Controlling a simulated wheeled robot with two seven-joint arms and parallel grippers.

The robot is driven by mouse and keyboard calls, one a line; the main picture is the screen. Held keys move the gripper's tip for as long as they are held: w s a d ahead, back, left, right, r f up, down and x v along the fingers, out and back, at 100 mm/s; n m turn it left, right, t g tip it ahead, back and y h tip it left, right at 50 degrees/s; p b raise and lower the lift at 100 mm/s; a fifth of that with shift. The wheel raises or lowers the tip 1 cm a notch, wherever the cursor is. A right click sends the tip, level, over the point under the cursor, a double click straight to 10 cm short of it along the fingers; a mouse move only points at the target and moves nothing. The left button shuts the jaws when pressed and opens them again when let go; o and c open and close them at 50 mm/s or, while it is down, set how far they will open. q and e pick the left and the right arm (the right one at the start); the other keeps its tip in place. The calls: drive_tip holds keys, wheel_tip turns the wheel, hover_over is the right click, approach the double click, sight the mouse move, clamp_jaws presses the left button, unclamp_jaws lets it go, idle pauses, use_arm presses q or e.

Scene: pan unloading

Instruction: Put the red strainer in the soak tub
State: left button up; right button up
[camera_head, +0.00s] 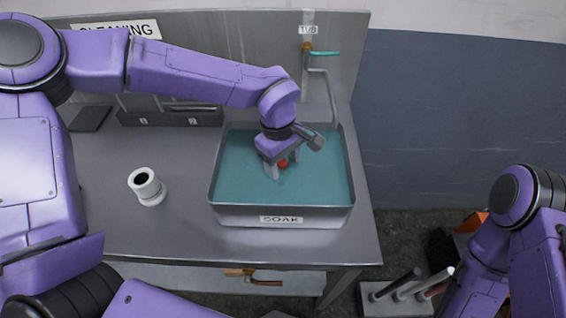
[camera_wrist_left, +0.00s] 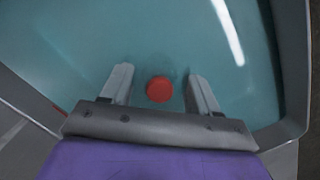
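The soak tub (camera_head: 233,216) is a grey rectangular basin labelled SOAK, with teal water in it, on the steel counter. A small round red piece (camera_head: 283,164), which looks like the red strainer, is inside the tub. In the left wrist view the red piece (camera_wrist_left: 159,89) lies between the fingers, with a gap on each side. My left gripper (camera_head: 284,167) points down into the tub and is open; its fingers (camera_wrist_left: 160,86) are apart and do not touch the red piece. How deep the piece sits is hard to tell. My right gripper is not visible.
A white flanged cylinder (camera_head: 147,187) stands on the counter left of the tub. A grey rack (camera_head: 170,117) with numbered labels sits behind it. A tap with a teal handle (camera_head: 322,53) rises behind the tub. Open counter (camera_head: 100,200) lies around the cylinder.

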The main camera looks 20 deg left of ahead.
use_arm(q)
drive_tip(key=shift+w, duration=0.1)
wheel_tip(320, 180, up, 12)
drive_tip(key=a, duration=0.1)
drive_tip(key=shift+w+a+r+b, duration=0.15)
drive_tip(key=shift+w+a+b, duration=0.1)
drive_tip(key=shift+b, duration=0.1)
